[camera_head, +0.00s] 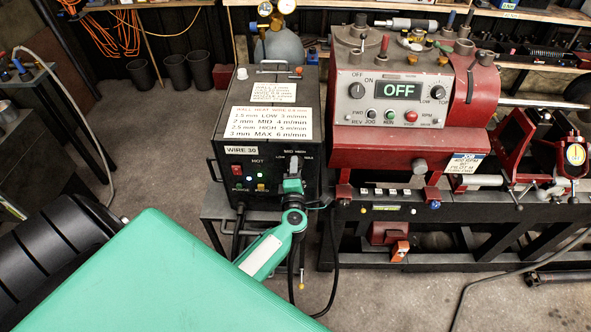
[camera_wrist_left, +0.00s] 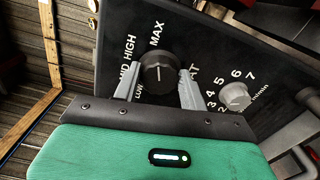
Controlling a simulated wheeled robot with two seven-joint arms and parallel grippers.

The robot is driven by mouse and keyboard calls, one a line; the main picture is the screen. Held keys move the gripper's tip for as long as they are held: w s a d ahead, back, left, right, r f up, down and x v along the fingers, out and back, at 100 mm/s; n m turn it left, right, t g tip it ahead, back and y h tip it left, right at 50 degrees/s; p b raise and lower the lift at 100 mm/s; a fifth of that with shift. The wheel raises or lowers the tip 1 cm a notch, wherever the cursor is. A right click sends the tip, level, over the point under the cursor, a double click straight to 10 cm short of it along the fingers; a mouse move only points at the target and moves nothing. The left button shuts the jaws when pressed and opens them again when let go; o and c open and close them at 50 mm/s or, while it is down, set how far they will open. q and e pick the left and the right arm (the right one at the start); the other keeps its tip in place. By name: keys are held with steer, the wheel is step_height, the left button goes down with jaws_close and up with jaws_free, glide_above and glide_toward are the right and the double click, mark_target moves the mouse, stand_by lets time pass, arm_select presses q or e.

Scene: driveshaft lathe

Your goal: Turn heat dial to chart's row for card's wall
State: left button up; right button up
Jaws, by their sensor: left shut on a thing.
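The welder (camera_head: 265,130) is a dark box. Its white chart (camera_head: 268,122) lists 1.5 mm LOW, 2 mm MID, 2.5 mm HIGH and 3 mm MAX. A smaller white card (camera_head: 274,92) lies on top; its wall number is too small to read surely. The black heat dial (camera_wrist_left: 157,74) sits among LOW, MID, HIGH and MAX marks in the left wrist view. I cannot tell its pointed mark clearly. My left gripper (camera_head: 292,180) is at the welder's front, its grey fingers shut on both sides of the dial. My right gripper is not in view.
A grey wire-speed knob (camera_wrist_left: 235,97) with numbers stands right of the heat dial, near my right-hand finger. A red power switch (camera_head: 236,169) is on the panel's left. The red lathe (camera_head: 400,110), its display reading OFF, stands close on the right. Cables hang below.

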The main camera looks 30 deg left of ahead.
arm_select(q)
steer(key=shift+f, duration=0.15)
steer(key=o, duration=1)
steer(key=shift+c, duration=0.2)
steer(key=b+v, duration=0.3)
steer(key=v, duration=1.1)
steer(key=shift+b, duration=0.4)
steer(key=shift+a, duration=0.1)
